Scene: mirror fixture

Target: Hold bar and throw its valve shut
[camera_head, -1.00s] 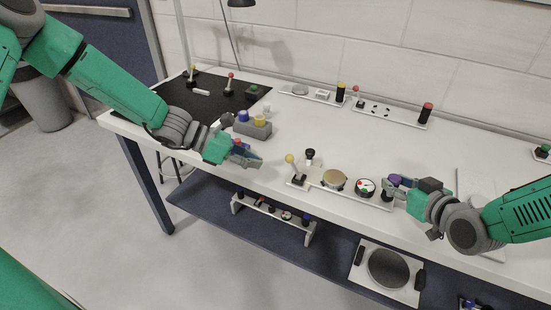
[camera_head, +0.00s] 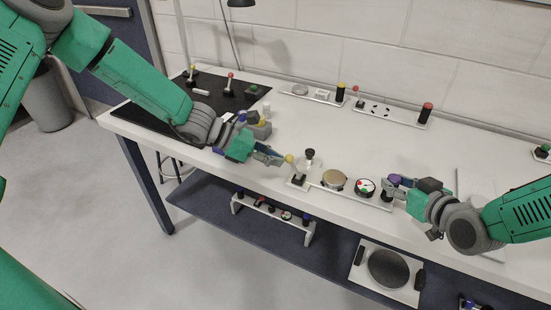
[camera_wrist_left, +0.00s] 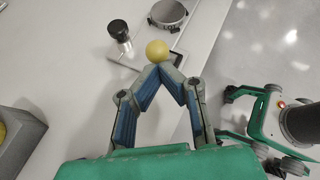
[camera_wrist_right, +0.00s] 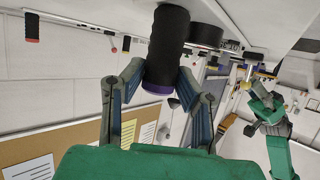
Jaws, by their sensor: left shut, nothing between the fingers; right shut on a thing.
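The bar (camera_head: 352,194) is a white plate along the table's front edge, carrying a lever valve with a yellow ball knob (camera_head: 289,159), a black knob (camera_head: 309,153), a tan disc (camera_head: 334,180) and a dial (camera_head: 364,187). My left gripper (camera_head: 281,160) is shut and empty, its tips right beside the yellow ball. In the left wrist view, the ball (camera_wrist_left: 157,50) sits just beyond the closed tips; I cannot tell whether they touch. My right gripper (camera_head: 391,189) is shut on the black grip with a purple band (camera_wrist_right: 167,50) at the bar's right end.
Other fixture plates (camera_head: 312,95) lie along the back wall, and a black mat (camera_head: 205,92) lies at the left. A lower shelf (camera_head: 225,205) holds another bar.

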